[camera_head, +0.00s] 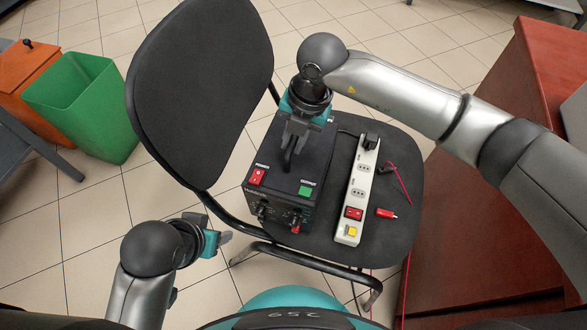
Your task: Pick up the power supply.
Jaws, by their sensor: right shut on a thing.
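The power supply (312,165) is a black box on the seat of a dark office chair (388,235). It has a red switch, a green label and knobs on its front. My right gripper (289,158) is over its top and shut on it, seemingly at a handle; the fingertips are partly hidden by the wrist. I cannot tell whether the box is clear of the seat. My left gripper (222,242) is at the lower left, apart from the box, with its fingers spread and nothing between them.
A white power strip (357,190) with a black plug lies right of the power supply. A red lead and clip (386,213) lie beside it. The chair's backrest (205,85) rises at the left. A green bin (85,105) stands far left, and a reddish-brown cabinet (490,220) at the right.

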